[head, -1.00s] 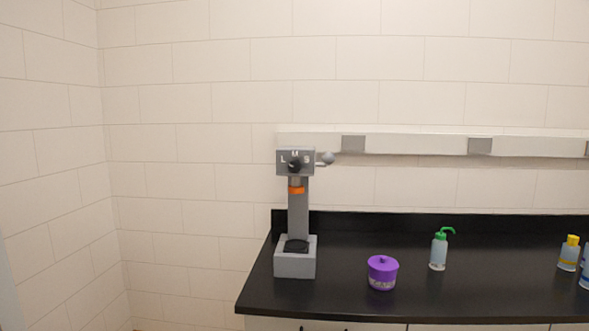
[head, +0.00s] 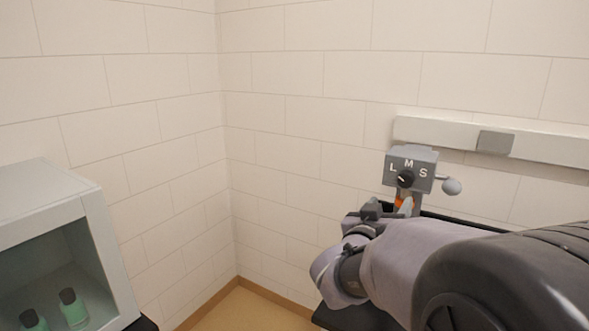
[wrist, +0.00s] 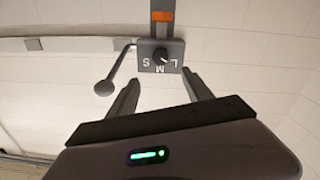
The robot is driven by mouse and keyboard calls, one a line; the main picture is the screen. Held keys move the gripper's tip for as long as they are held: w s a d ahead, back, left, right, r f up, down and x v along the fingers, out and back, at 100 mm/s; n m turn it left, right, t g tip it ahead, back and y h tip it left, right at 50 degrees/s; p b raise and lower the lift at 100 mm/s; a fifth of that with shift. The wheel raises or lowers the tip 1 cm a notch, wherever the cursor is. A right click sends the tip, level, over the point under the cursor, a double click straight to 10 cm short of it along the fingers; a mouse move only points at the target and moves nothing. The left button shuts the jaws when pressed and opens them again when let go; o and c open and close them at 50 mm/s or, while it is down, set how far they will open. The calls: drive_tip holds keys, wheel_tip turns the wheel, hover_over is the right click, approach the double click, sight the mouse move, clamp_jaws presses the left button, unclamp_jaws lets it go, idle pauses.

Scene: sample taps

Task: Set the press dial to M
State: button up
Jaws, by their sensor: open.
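The grey press head (head: 425,158) stands at the right in the head view, marked L, M and S around a black dial (head: 405,178). In the wrist view the press head (wrist: 176,46) appears upside down, and the dial (wrist: 160,54) has a pale mark that seems to point toward L. My gripper (wrist: 162,80) is open and empty, its two fingers spread in front of and apart from the dial. In the head view my gripper (head: 370,211) is small, below and left of the press head. My arm hides the press's lower part.
A lever with a grey ball (head: 452,186) sticks out to the right of the press head; the ball (wrist: 104,88) is left of my fingers in the wrist view. A wall rail (head: 450,132) runs behind. A glass-fronted cabinet (head: 40,215) with green bottles (head: 72,308) stands at far left.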

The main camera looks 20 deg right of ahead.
sight(404, 182)
drive_tip(key=x, duration=1.4)
drive_tip(key=shift+w+d+f+b, duration=0.15)
drive_tip(key=shift+w+d+b, duration=0.1)
drive_tip(key=shift+b, duration=0.15)
drive_tip(key=shift+c, duration=0.5)
clamp_jaws()
